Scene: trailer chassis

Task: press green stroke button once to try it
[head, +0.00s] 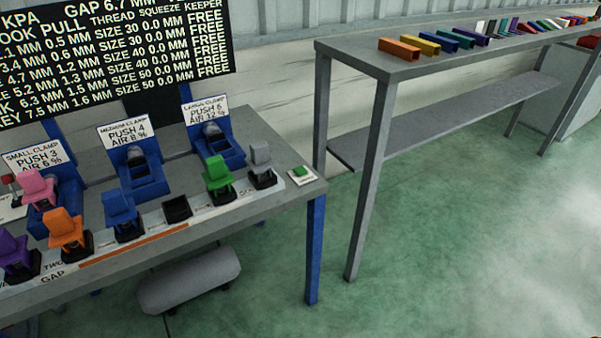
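A small green button (300,170) sits on a white plate at the right front corner of the grey-topped bench (268,208). It stands just right of a grey block on a dark base (261,165). A larger green block (217,173) on a dark base stands further left and is a separate thing. Neither of my grippers shows in the head view. Nothing covers the button.
Blue clamps, including the large clamp (214,148), stand along the bench back under labels. Several coloured blocks line the bench front. A grey rack (395,72) holding coloured pieces stands right. Open green floor (440,240) lies between and in front.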

